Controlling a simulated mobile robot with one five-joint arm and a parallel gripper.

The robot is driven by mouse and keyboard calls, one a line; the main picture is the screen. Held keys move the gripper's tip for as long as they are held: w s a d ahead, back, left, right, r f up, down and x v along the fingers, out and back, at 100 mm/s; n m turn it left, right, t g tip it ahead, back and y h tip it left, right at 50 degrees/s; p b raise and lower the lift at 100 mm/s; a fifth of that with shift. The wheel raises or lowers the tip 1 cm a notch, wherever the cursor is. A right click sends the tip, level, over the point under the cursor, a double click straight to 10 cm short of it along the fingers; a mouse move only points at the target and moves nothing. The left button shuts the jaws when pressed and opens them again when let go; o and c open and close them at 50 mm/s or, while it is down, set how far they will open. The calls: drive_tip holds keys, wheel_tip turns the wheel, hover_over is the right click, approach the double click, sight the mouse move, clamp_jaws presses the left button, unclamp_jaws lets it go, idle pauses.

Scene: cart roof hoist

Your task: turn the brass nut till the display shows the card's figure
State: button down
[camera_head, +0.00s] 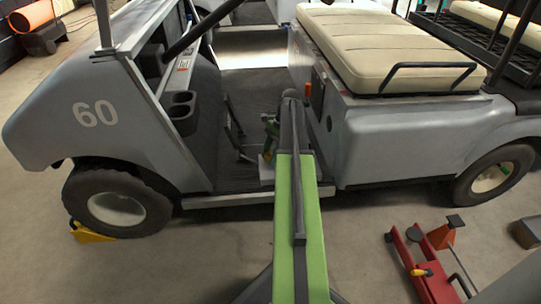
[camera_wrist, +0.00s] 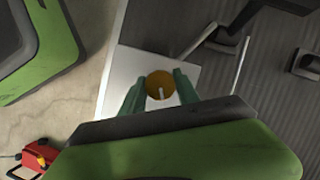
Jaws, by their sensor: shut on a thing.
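The brass nut (camera_wrist: 160,82) shows in the wrist view as a round yellow-brown piece with a pale mark on it. It sits over a white plate (camera_wrist: 133,66). My gripper (camera_wrist: 160,92) has its two green fingers on either side of the nut and is shut on it. In the head view my gripper (camera_head: 271,131) is low in the cart's footwell, partly behind my arm, and the nut cannot be made out. I cannot make out the display or the card with its figure in either view.
The grey cart (camera_head: 95,115) marked 60 fills the head view, with a cream seat (camera_head: 385,45) right of my arm. A yellow wheel chock (camera_head: 90,233) lies by the front wheel. A red floor jack (camera_head: 432,285) and an orange stand (camera_head: 442,235) are at the lower right.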

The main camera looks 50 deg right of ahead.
drive_tip(key=shift+a+n+g, duration=0.1)
drive_tip(key=shift+n+g, duration=0.2)
drive_tip(key=shift+n, duration=0.3)
drive_tip(key=shift+s, duration=0.1)
drive_tip(key=c, duration=0.9)
unclamp_jaws()
drive_tip(key=p+v, duration=1.6)
drive_tip(key=v, duration=0.1)
drive_tip(key=shift+r, duration=0.1)
